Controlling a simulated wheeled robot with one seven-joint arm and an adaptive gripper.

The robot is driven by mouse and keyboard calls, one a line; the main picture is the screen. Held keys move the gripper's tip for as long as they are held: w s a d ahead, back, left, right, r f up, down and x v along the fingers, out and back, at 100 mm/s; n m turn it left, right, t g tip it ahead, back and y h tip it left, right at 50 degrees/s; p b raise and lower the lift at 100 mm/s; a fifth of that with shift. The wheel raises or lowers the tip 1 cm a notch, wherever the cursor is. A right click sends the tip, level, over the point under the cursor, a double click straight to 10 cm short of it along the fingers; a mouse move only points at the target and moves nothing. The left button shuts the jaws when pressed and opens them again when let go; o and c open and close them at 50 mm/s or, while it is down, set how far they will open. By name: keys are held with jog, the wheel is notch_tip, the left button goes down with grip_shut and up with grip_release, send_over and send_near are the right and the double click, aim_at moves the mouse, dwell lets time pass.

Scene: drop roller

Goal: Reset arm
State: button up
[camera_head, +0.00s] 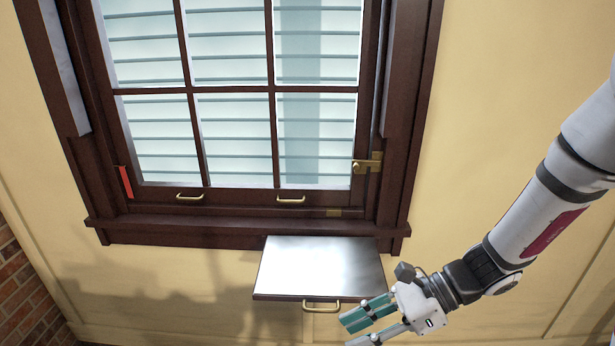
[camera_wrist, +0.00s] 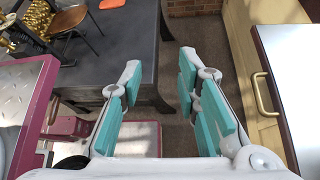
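My gripper (camera_head: 354,331) is at the end of my arm at the lower right of the head view, just in front of the right part of the metal-topped cabinet (camera_head: 320,265). In the wrist view my gripper (camera_wrist: 160,78) shows two teal-padded fingers spread well apart. Nothing is between them, only floor and furniture farther off. The arm is bent down from the right edge of the head view.
A dark-framed window (camera_head: 250,215) with two brass handles and a brass latch (camera_head: 367,163) fills the upper left. A red strip (camera_head: 125,182) is on its left side. The wrist view shows a dark table (camera_wrist: 120,45), a chair (camera_wrist: 72,20) and the cabinet's brass handle (camera_wrist: 262,95).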

jog(key=s+d+r+n+t+h, duration=0.2)
jog(key=s+d+r+n+h, duration=0.1)
jog(key=r+n, duration=0.3)
jog(key=s+d+r+n+t+h, duration=0.2)
jog(key=s+d+r+n+h, duration=0.1)
jog(key=r+n, duration=0.3)
jog(key=s+d+r+n+t+h, duration=0.2)
jog(key=s+d+r+n+h, duration=0.1)
jog(key=r+n, duration=0.4)
jog(key=d+r+h, duration=0.1)
jog(key=h, duration=0.1)
jog(key=shift+s+r+h, duration=0.25)
jog(key=shift+r+h, duration=0.05)
jog(key=shift+s, duration=0.1)
